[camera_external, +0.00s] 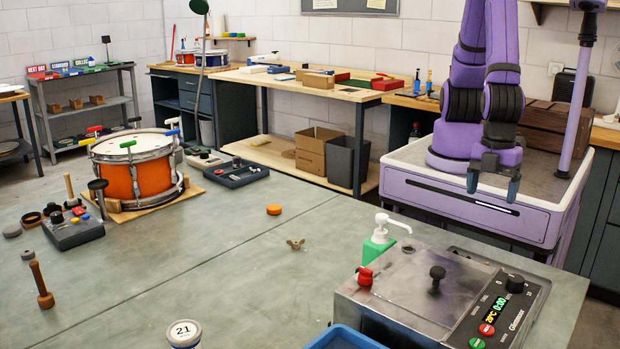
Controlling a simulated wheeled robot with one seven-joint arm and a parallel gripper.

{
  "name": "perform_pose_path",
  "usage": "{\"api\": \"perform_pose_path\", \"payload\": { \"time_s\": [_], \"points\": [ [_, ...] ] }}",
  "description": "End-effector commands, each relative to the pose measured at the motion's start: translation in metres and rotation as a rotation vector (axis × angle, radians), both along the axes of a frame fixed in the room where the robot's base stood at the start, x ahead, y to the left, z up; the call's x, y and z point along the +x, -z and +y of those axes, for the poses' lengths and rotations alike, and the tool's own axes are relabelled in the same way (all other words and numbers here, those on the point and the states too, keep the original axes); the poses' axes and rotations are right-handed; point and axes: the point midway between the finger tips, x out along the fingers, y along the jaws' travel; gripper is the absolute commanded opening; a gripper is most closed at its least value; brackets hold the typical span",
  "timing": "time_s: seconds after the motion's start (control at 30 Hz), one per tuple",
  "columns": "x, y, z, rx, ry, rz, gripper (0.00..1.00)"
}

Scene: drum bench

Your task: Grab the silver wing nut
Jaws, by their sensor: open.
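Nothing hides the wing nut.
An orange disc (274,209) lies behind the wing nut. A green pump bottle (380,238) and a metal machine (430,290) with knobs stand to its right. An orange drum (135,172) stands at the left. Bench around the wing nut is clear.

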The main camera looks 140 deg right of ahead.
Motion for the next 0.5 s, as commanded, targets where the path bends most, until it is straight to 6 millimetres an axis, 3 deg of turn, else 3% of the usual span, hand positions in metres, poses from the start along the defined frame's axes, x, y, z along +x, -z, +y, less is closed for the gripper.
{"api": "perform_pose_path", "payload": {
  "time_s": [0.03, 0.2, 0.5],
  "points": [
    [-0.003, 0.018, 0.010, -0.012, -0.004, 0.018, 0.81],
    [-0.010, 0.058, 0.031, -0.033, -0.002, 0.044, 0.81],
    [-0.015, 0.088, 0.039, -0.045, 0.002, 0.056, 0.81]
  ]
}}
